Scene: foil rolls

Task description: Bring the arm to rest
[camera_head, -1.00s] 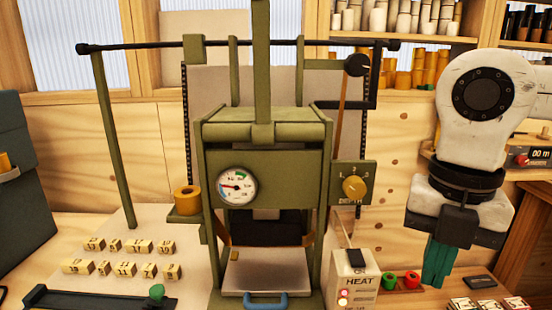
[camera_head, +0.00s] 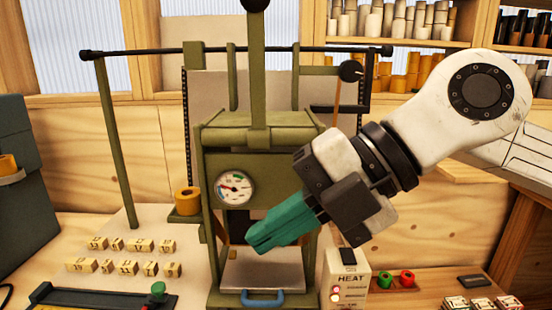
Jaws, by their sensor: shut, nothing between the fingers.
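My gripper (camera_head: 262,243) has teal fingers that are shut and empty. It points down and to the left, in front of the opening of the green press (camera_head: 214,240) as seen in the head view. Whether the fingers touch the press cannot be told.
The press has a round gauge (camera_head: 235,188) and a blue handle (camera_head: 263,299). A heat box (camera_head: 347,280) stands right of it, with green and red buttons beyond. Numbered blocks (camera_head: 128,268) lie at left. A foil roll (camera_head: 188,200) sits on the press's left bracket.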

